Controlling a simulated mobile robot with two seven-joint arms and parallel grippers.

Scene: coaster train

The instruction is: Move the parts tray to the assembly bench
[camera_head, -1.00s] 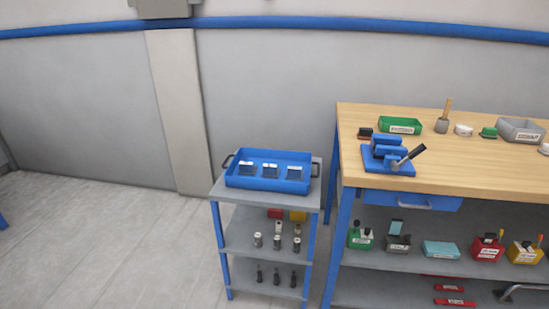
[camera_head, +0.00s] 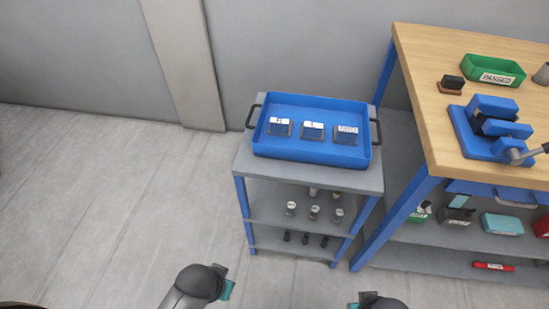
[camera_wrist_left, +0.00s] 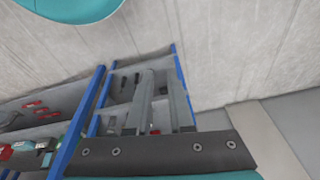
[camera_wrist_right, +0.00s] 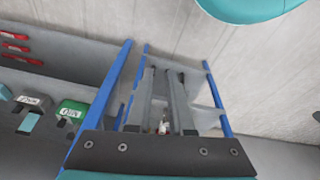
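The blue parts tray (camera_head: 310,150) sits on the top shelf of a grey cart (camera_head: 270,177) with blue legs. It holds three small labelled parts. A dark handle stands at each short side, one left (camera_head: 252,117) and one right (camera_head: 377,132). The wooden-topped assembly bench (camera_head: 430,105) stands to the cart's right. My left gripper (camera_wrist_left: 161,75) and right gripper (camera_wrist_right: 162,75) are empty, their grey fingers apart. Both arms show low in the head view, in front of the cart and away from the tray; their fingertips are not visible there. The wrist views show the cart's lower shelves.
A blue vise (camera_head: 490,130), a green bin (camera_head: 493,70) and a black-and-brown block (camera_head: 452,85) occupy the bench's visible left part. Cylindrical parts (camera_head: 314,212) stand on the cart's lower shelves. The bench's lower shelf holds small bins. The floor left of the cart is clear.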

